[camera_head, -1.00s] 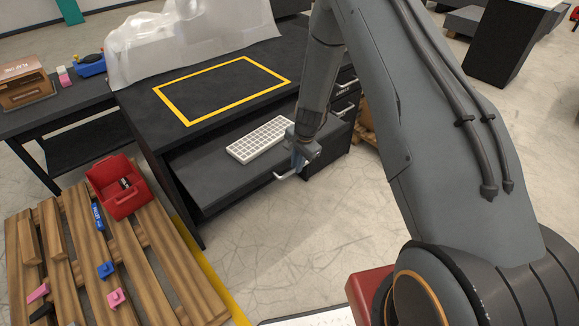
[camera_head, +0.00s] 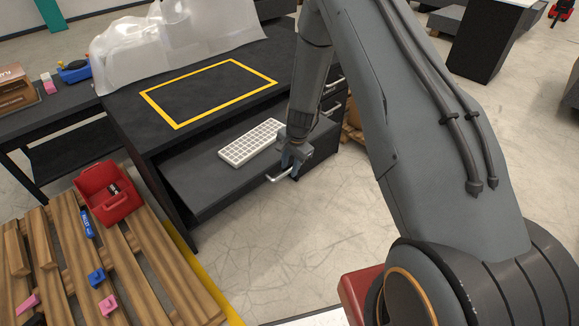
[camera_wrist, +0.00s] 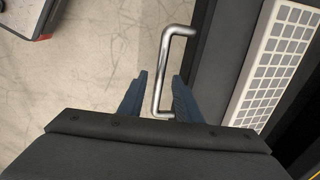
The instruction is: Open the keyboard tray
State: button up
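The dark keyboard tray (camera_head: 195,184) is slid out from under the black desk (camera_head: 135,110). A white keyboard (camera_head: 251,142) lies on it. A silver bar handle (camera_head: 279,178) is on the tray's front edge. My gripper (camera_head: 290,165) is at this handle. In the wrist view the handle (camera_wrist: 165,60) passes between the two blue fingers of my gripper (camera_wrist: 157,92). The fingers are apart, with a gap visible beside the bar. The keyboard (camera_wrist: 270,75) shows at the right there.
A wooden pallet (camera_head: 140,255) with a red bin (camera_head: 110,205) and small blue and pink parts lies on the floor at the left. A side table (camera_head: 60,123) stands left of the desk. The floor in front of the tray (camera_head: 260,250) is clear.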

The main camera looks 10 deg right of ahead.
notch_tip(320, 180, up, 8)
jog(key=s+b, duration=0.1)
jog(key=shift+s+d+f, duration=0.15)
jog(key=shift+d, duration=0.2)
dwell(0.4)
jog(key=s+r+n, duration=0.4)
jog(key=s+r, duration=0.2)
jog(key=s, duration=0.3)
jog(key=s+r+n+g, duration=0.1)
jog(key=s+r+n, duration=0.3)
jog(key=s, duration=0.6)
jog(key=s+r+n+h, duration=0.1)
jog(key=s+r+n, duration=0.3)
jog(key=s+r, duration=0.5)
jog(key=shift+s+d+g, duration=0.2)
jog(key=shift+s+g, duration=0.1)
jog(key=shift+s, duration=0.1)
